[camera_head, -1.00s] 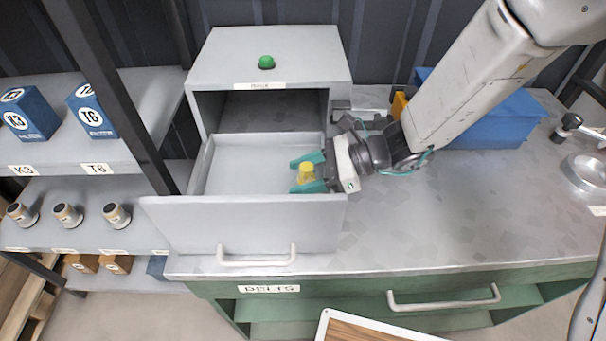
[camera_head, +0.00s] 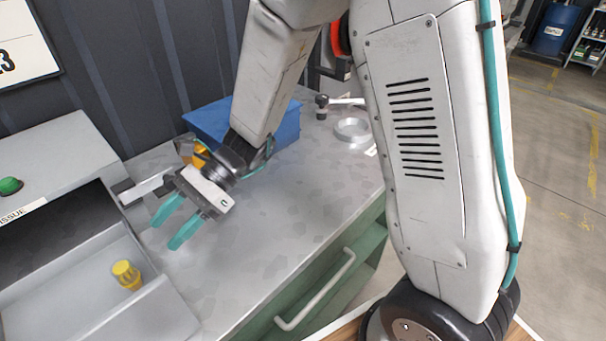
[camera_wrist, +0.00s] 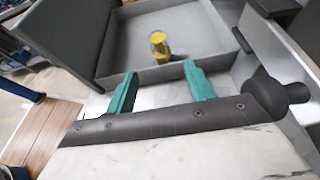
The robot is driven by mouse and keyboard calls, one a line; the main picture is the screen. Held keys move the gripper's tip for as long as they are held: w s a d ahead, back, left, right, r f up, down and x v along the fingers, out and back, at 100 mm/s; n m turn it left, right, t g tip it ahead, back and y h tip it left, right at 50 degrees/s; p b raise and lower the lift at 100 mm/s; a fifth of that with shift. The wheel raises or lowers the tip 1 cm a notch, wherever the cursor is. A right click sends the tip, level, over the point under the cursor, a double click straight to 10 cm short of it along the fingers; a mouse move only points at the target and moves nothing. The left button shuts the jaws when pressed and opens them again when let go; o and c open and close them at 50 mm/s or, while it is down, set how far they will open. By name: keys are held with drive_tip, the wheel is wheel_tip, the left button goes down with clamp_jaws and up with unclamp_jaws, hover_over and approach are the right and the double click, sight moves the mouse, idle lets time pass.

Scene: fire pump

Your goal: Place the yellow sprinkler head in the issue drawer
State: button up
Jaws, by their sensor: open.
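The yellow sprinkler head (camera_head: 126,274) stands in the open issue drawer (camera_head: 95,255), near the drawer's right side. It also shows in the wrist view (camera_wrist: 159,46), inside the drawer (camera_wrist: 200,22) and beyond my fingertips. My gripper (camera_head: 168,229) has teal fingers, spread and empty, above the bench to the right of the drawer. The fingers are apart from the sprinkler head. In the wrist view my gripper (camera_wrist: 160,82) also has nothing between its fingers.
The grey cabinet (camera_head: 60,150) with a green button (camera_head: 10,186) and an ISSUE label stands behind the drawer. A blue bin (camera_head: 215,120) sits at the back of the bench (camera_head: 290,190). A round metal ring (camera_head: 352,130) lies farther right. The bench middle is clear.

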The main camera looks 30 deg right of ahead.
drive_tip(key=s+d+r+n+t+h, duration=0.2)
drive_tip(key=s+d+r+n+h, duration=0.2)
drive_tip(key=d, duration=0.5)
drive_tip(key=s+d+r+n+t+h, duration=0.1)
drive_tip(key=s+d+r+n+h, duration=0.3)
drive_tip(key=d, duration=0.5)
drive_tip(key=s+d+r+n+t+h, duration=0.2)
drive_tip(key=s+d+r+n+h, duration=0.2)
drive_tip(key=s+d, duration=0.4)
drive_tip(key=shift+d+r+n+t+h, duration=0.3)
drive_tip(key=shift+d+n+h, duration=0.2)
drive_tip(key=shift+d+n, duration=0.65)
drive_tip(key=shift+s+a, duration=0.1)
